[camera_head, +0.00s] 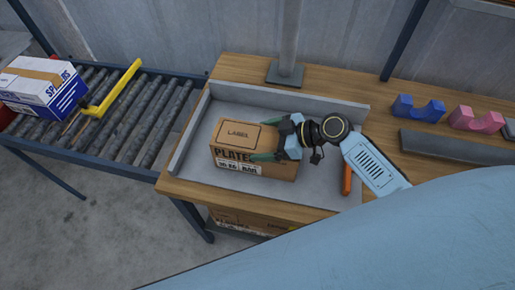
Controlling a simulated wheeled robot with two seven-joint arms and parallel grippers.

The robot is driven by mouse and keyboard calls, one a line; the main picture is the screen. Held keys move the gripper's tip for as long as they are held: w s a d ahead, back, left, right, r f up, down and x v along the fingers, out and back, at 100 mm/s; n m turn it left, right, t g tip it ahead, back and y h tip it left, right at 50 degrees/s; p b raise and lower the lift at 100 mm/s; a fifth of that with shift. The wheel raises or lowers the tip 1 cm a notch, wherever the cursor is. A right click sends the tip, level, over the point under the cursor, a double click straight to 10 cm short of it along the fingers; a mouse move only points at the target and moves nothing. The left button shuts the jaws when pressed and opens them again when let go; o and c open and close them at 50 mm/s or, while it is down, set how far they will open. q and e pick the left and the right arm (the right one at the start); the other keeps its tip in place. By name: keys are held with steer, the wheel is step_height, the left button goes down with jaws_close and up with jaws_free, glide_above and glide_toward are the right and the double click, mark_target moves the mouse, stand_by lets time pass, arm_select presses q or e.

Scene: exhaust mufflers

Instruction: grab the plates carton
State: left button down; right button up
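The plates carton (228,146) is a brown cardboard box with "LABEL" on top and "PLATE" on its front. It sits in the grey-walled bay on the wooden bench. My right gripper (268,140) reaches in from the right, with its green fingers apart. One finger lies by the carton's far top edge and the other over its near front side. I cannot tell whether the fingers touch the carton. My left gripper is out of view.
A roller conveyor (135,110) on the left carries a blue and white box (38,88) beside a yellow bar (115,90). Low grey walls (290,98) edge the bay. An orange-handled tool (347,180) lies right of the carton. Blue (418,110) and pink (478,120) holders stand right.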

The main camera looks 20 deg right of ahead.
steer(key=c, duration=1.2)
steer(key=shift+r, duration=0.15)
steer(key=shift+c, duration=0.9)
steer(key=shift+r, duration=0.1)
